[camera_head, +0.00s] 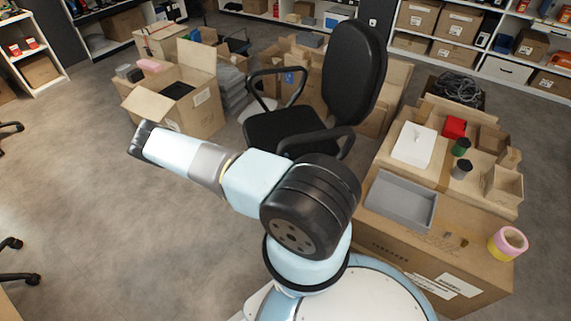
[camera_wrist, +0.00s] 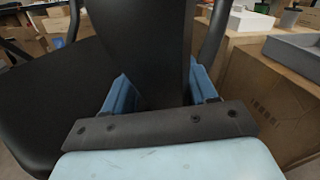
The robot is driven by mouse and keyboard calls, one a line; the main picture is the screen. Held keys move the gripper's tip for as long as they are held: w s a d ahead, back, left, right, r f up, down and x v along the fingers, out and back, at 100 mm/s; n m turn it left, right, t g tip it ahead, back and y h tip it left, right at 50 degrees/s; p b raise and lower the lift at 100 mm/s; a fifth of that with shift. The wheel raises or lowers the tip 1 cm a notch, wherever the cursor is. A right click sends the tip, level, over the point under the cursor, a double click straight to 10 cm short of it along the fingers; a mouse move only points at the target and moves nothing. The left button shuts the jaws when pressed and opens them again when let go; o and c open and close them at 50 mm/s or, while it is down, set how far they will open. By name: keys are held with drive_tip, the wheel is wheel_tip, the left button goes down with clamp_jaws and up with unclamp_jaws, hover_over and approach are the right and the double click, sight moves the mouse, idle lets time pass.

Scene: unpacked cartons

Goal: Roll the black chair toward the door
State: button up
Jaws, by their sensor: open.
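The black chair (camera_head: 352,70) stands upright beyond my arm in the head view, between open cartons; its backrest, seat and armrests show, and my arm hides its base. In the wrist view the chair's dark seat (camera_wrist: 55,105) fills the left side. My gripper (camera_wrist: 162,90) has its blue fingers apart, with a broad black part of the chair between or just beyond them; I cannot tell whether they touch it. The gripper is hidden in the head view. No door can be made out.
A large carton (camera_head: 385,240) bearing a grey tray (camera_head: 402,199) stands close at right. An open carton (camera_head: 205,113) and other boxes crowd the chair's left and back. Shelves line the walls. The floor (camera_head: 90,200) at left is mostly clear, with chair legs at its edge.

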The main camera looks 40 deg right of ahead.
drive_tip(key=shift+d, duration=0.2)
drive_tip(key=shift+c, duration=0.5)
drive_tip(key=shift+w, duration=0.1)
clamp_jaws()
drive_tip(key=shift+w+r, duration=0.1)
idle(0.6)
